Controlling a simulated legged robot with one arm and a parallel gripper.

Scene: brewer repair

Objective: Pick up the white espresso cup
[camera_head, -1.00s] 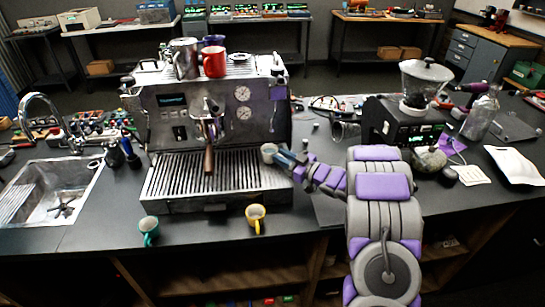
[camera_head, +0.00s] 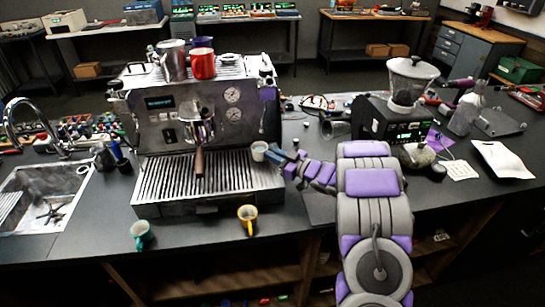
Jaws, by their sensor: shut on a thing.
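The white espresso cup (camera_head: 259,150) is at the right end of the espresso machine's drip tray (camera_head: 158,186). My gripper (camera_head: 272,154) reaches in from the right, its fingers at the cup's right side, and is shut on the cup. The cup looks upright. Whether its base touches the tray is too small to tell. My purple and grey arm covers part of the counter to the right of the machine.
The espresso machine (camera_head: 210,112) carries a red mug (camera_head: 203,65) on top. A grinder (camera_head: 400,118) stands at right and a sink (camera_head: 45,196) at left.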

